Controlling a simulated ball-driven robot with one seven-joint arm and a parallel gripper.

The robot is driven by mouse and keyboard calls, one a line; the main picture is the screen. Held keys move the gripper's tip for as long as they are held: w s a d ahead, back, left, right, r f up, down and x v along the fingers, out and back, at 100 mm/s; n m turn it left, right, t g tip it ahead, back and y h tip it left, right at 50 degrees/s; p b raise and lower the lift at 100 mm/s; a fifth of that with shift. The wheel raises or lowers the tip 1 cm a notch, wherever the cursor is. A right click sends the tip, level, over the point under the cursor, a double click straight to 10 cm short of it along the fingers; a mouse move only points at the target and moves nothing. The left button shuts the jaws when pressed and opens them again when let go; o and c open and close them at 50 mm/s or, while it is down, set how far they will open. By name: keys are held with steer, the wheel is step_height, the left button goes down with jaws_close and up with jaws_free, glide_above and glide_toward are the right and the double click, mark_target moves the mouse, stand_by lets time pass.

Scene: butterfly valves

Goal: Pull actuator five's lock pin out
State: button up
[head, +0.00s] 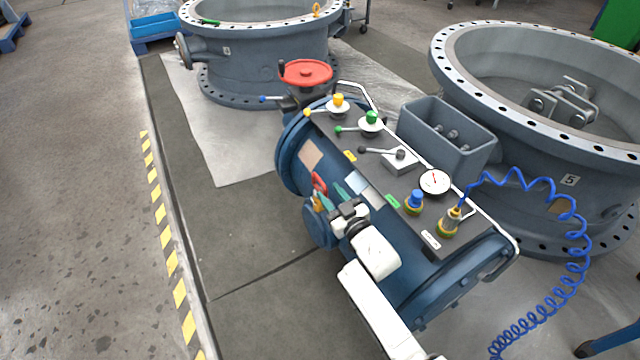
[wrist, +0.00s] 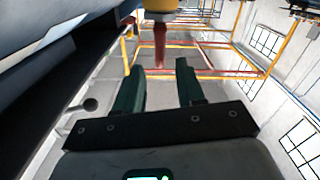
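The blue actuator (head: 355,215) lies across the middle of the head view. A red loop-shaped handle (head: 319,183), apparently the lock pin, stands at its near left side above a small yellow part (head: 318,203). My gripper (head: 333,194) is just right of the handle, its green fingers pointing toward it. In the wrist view my gripper (wrist: 160,75) is open, with a gap between the fingers. A red upright part (wrist: 160,50) under a yellow collar (wrist: 160,16) shows beyond the fingertips, between them in the picture. I cannot tell whether the fingers touch it.
A blue coiled hose (head: 575,235) hangs at right.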

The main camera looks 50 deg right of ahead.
mark_target(325, 187)
steer(key=b+x, duration=0.1)
steer(key=x, duration=0.5)
jaws_close()
stand_by(0.3)
